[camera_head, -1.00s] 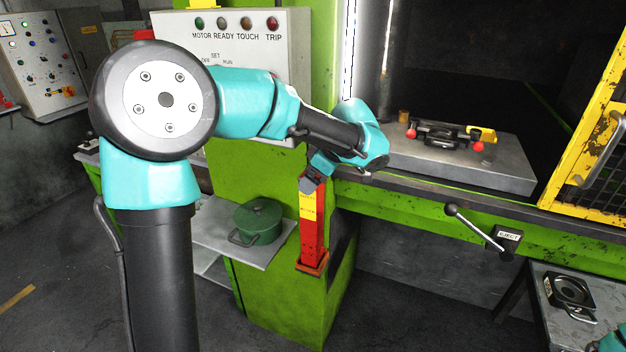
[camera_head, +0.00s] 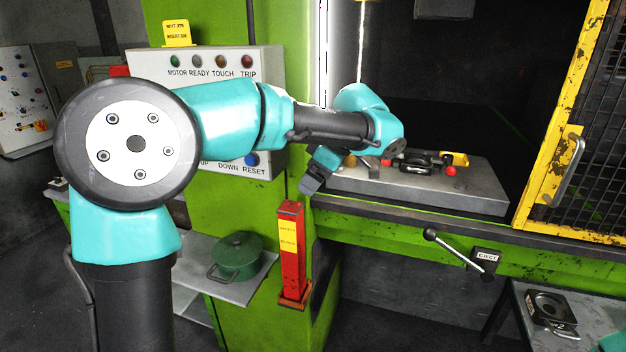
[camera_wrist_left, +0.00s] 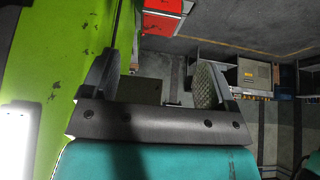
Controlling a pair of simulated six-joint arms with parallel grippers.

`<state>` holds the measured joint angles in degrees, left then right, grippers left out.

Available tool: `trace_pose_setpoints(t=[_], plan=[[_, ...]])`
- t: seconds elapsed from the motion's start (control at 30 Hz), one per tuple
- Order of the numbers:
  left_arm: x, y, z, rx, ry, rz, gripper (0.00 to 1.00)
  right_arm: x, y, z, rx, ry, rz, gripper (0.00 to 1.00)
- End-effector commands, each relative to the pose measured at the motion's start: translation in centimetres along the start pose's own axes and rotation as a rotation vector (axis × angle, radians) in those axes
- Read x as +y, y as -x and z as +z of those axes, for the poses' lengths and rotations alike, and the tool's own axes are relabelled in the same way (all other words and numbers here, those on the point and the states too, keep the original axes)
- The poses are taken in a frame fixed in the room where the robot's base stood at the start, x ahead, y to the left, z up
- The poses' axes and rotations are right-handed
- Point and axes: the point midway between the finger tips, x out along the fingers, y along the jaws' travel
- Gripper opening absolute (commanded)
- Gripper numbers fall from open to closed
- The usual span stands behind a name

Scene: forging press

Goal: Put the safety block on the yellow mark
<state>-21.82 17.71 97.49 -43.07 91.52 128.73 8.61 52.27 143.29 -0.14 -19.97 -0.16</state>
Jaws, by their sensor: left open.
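The safety block (camera_head: 291,245) is a tall red post with a yellow label. It stands upright in an orange-brown holder (camera_head: 294,301) on the front of the green press. My left gripper (camera_head: 309,187) is open, just above and slightly right of the block's top, apart from it in the picture. In the left wrist view my open left gripper (camera_wrist_left: 155,82) has nothing between its fingers, and I cannot make out the block there. I cannot make out the yellow mark. My right gripper is out of view.
The grey press bed (camera_head: 440,190) carries a die with red knobs (camera_head: 450,171). The yellow guard (camera_head: 565,120) stands at its right. An eject lever (camera_head: 455,248) sticks out in front. A green pot (camera_head: 237,257) sits on a low shelf, left of the block. A control panel (camera_head: 215,100) stands behind my arm.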

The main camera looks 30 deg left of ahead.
Motion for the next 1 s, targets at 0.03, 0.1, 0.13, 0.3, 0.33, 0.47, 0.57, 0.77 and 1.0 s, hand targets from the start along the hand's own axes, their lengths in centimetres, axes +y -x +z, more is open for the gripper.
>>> trace_pose_setpoints(t=[0.03, 0.1, 0.13, 0.3, 0.33, 0.47, 0.57, 0.77, 1.0], plan=[[0.0, 0.0, 0.0, 0.0, 0.0, 0.0, 0.81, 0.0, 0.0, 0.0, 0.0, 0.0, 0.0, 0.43], [0.0, 0.0, 0.0, 0.0, 0.0, 0.0, 0.81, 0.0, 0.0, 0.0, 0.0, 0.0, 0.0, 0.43], [0.0, 0.0, 0.0, 0.0, 0.0, 0.0, 0.81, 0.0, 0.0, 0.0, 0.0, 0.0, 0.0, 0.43], [0.0, 0.0, 0.0, 0.0, 0.0, 0.0, 0.81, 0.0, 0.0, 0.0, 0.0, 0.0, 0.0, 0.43], [0.0, 0.0, 0.0, 0.0, 0.0, 0.0, 0.81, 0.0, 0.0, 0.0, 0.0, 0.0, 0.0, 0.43], [0.0, -0.1, 0.1, -0.001, -0.003, -0.001, 0.81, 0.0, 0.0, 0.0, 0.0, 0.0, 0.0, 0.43], [0.3, -1.1, 0.8, -0.015, -0.041, -0.006, 0.81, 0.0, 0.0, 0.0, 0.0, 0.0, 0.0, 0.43], [1.4, -7.4, 6.1, -0.13, -0.301, -0.017, 0.81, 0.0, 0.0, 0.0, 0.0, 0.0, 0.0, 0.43], [0.3, -19.6, 15.7, -0.401, -0.741, 0.029, 0.81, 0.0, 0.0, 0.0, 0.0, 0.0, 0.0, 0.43]])
